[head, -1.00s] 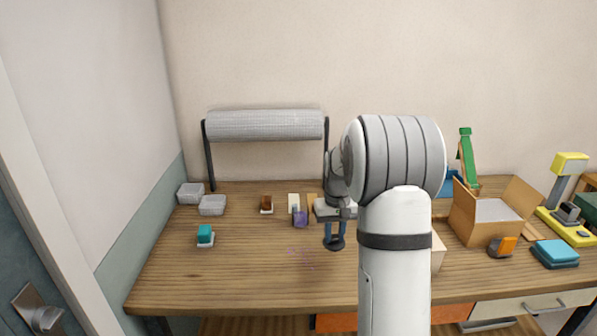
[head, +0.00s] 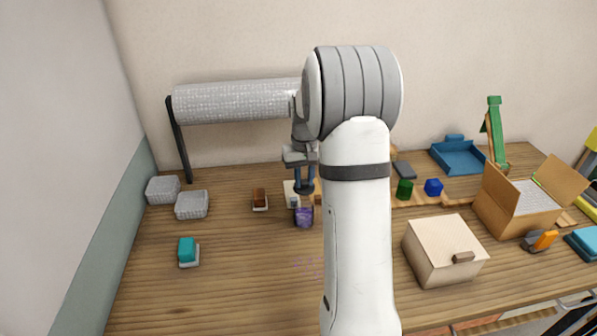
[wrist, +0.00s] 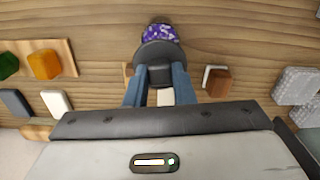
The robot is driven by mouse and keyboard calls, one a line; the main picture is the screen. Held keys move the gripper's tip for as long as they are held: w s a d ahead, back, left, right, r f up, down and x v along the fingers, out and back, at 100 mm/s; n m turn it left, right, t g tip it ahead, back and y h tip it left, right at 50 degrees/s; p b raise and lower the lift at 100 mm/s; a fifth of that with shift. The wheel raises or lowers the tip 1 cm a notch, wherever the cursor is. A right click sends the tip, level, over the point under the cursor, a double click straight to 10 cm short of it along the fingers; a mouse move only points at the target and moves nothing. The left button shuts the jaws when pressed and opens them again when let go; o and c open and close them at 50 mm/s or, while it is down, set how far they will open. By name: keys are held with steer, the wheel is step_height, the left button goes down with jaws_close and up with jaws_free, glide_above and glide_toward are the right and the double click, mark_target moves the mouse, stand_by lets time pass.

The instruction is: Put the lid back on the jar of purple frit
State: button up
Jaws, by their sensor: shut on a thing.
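The jar of purple frit (head: 304,217) stands open on the wooden table, left of my arm. In the wrist view its purple frit (wrist: 160,34) shows just beyond the lid. My gripper (head: 303,178) is shut on the dark round lid (head: 304,189), with its blue fingers around the knob. In the wrist view the lid (wrist: 158,51) is held level between the fingertips (wrist: 159,78) and covers part of the jar. The lid is above the table, apart from the jar or nearly so; the exact gap cannot be told.
Purple specks (head: 308,265) lie on the table in front of the jar. A brown block on a pale base (head: 260,200) and a teal block (head: 188,250) are to the left. A wooden box (head: 445,250) stands right of my arm.

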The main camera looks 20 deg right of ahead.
steer(key=shift+s+f+b, duration=0.1)
steer(key=shift+f+b, duration=1.95)
steer(key=shift+f, duration=1.1)
steer(key=shift+f, duration=0.15)
steer(key=o, duration=1.5)
steer(key=shift+r, duration=0.2)
steer(key=shift+r+p, duration=2.4)
steer(key=shift+r, duration=0.95)
